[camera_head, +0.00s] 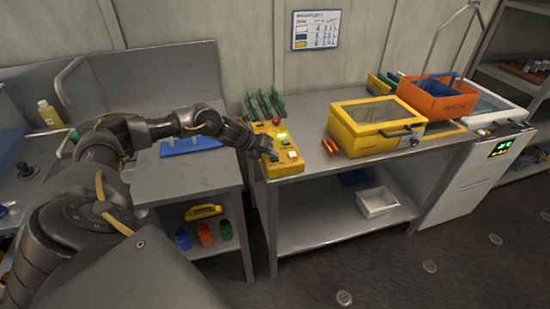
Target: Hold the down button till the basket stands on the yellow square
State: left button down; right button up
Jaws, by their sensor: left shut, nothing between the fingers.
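The yellow control box (283,146) stands at the table's left end, with a red knob on top, a lit yellow-green part and pale buttons. My left gripper (269,156) is shut and empty, its tips at the box's left side by the buttons. I cannot tell whether it touches or presses one; the button marks are too small to read. The orange basket (437,102), with something blue in it, is at the table's right, below a tall grey bail. A yellow patch (446,129) shows on the tabletop below the basket, partly hidden. My right gripper is out of view.
A yellow case with a window (376,124) stands between control box and basket. Orange-red sticks (330,146) lie before it. Green-handled items (265,103) are behind the control box. A white cabinet with a display (501,148) stands at right. A white bin (377,202) is on the lower shelf.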

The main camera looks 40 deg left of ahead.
aim_at(271, 159)
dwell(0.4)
pick_arm(q)
jog(key=shift+r+p, duration=0.7)
jog(key=shift+r, duration=0.25)
jog(key=shift+r+p, duration=1.9)
jog(key=shift+r, duration=0.65)
jog(key=shift+w+f, duration=0.1)
jog(key=shift+a, duration=0.1)
